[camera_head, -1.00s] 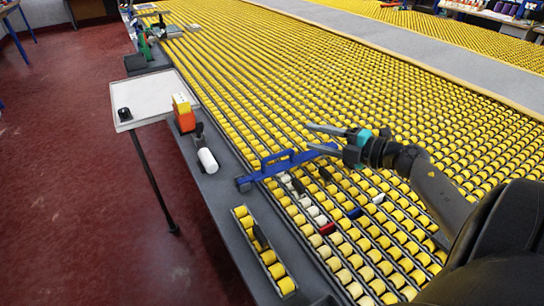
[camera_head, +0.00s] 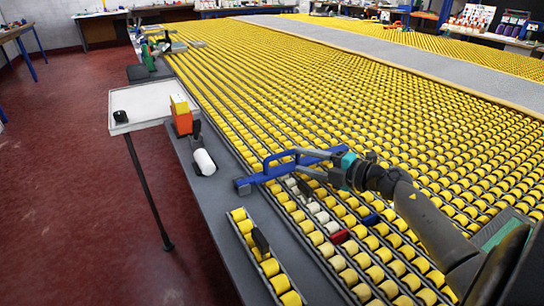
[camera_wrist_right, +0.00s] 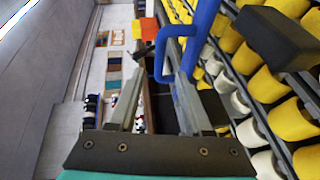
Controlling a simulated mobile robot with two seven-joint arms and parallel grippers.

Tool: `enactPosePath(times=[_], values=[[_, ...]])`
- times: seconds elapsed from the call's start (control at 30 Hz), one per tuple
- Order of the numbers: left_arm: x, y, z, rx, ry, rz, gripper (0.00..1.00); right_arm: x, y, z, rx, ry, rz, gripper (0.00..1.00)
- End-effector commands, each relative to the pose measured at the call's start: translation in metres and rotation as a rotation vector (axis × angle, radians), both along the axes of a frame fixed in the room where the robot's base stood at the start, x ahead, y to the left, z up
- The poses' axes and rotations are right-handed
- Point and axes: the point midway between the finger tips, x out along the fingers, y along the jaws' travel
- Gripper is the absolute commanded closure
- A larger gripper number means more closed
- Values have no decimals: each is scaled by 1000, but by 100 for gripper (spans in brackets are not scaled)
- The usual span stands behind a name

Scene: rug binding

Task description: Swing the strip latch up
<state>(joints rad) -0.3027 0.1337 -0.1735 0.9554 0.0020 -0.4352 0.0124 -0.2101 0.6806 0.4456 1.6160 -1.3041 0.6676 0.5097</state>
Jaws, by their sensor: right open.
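The blue strip latch (camera_head: 256,180) is a long bar with a raised loop handle (camera_head: 266,162). It lies low across the near rows of yellow rolls, its left end over the grey table edge. My right gripper (camera_head: 290,162) is open, with its fingers pointing left at the latch, just right of the loop. In the right wrist view the blue loop (camera_wrist_right: 160,52) shows just beyond the open fingertips (camera_wrist_right: 160,90), roughly in line with the gap; I cannot tell whether they touch. Part of the bar is hidden behind the fingers. My left gripper is not in view.
A holder of yellow rolls (camera_head: 262,262) lies on the grey table edge in front. A white roll (camera_head: 204,162) and an orange and yellow block (camera_head: 182,118) stand to the left, beside a white tray (camera_head: 150,103) on a post. Red floor is open further left.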

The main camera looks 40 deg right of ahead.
Motion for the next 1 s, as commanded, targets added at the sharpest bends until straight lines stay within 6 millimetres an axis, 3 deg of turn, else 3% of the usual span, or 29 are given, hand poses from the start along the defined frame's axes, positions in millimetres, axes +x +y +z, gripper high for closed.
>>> enactPosePath(times=[0.6, 1.0], values=[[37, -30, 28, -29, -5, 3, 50, 80, 24, -15, 0, -3, -1, 50], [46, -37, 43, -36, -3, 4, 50, 101, 30, -19, 0, 0, -1, 50]])
